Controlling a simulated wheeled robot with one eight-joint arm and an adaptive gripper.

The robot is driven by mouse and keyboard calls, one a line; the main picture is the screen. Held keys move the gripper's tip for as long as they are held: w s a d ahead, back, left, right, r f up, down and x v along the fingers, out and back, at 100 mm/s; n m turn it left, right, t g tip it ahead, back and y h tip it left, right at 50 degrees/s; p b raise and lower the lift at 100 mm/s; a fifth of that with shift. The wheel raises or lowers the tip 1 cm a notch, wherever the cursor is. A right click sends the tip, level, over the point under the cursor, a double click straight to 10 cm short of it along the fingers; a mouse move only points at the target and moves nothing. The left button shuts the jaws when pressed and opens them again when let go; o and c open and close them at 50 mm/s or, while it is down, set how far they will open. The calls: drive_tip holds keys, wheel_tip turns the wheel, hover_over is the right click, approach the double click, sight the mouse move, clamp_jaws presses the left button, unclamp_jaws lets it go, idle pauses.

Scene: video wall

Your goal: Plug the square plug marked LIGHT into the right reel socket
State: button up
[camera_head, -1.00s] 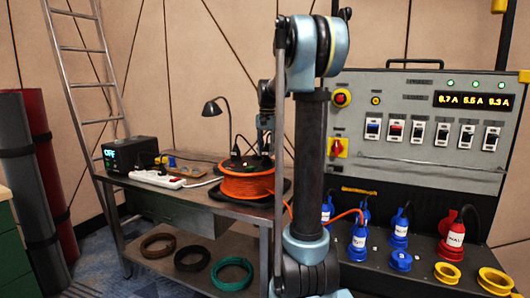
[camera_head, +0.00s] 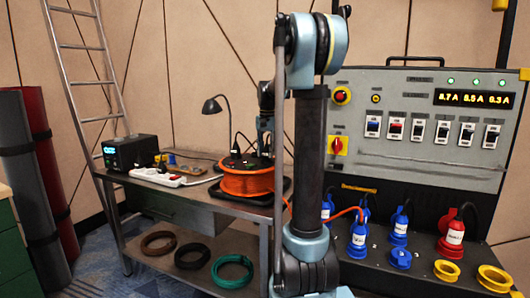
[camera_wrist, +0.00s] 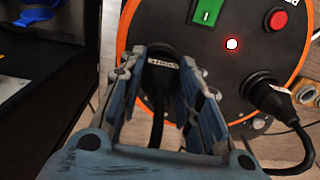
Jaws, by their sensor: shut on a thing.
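My gripper (camera_wrist: 165,100) is shut on a black plug (camera_wrist: 160,75) with a small white label, upside down in the wrist view and apparently reading LIGHT. The plug is at the face of the orange cable reel (camera_wrist: 130,25). The reel also shows in the head view (camera_head: 245,182), on the bench with my gripper (camera_head: 264,150) over its right part. The socket under the held plug is hidden, so I cannot tell whether the plug is seated. A second black plug (camera_wrist: 268,95) sits in the reel's other visible socket position, to the right in the wrist view.
The reel face carries a green switch (camera_wrist: 207,12), a red button (camera_wrist: 277,19) and a lit red lamp (camera_wrist: 232,44). A desk lamp (camera_head: 213,106), a white power strip (camera_head: 158,178) and a black display box (camera_head: 130,151) stand left of the reel. A grey power panel (camera_head: 420,160) stands right.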

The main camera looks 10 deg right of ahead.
drive_tip(key=shift+f, duration=0.2)
drive_tip(key=o, duration=1.2)
drive_tip(key=o, duration=0.4)
drive_tip(key=shift+r, duration=0.1)
drive_tip(key=shift+r, duration=2.9)
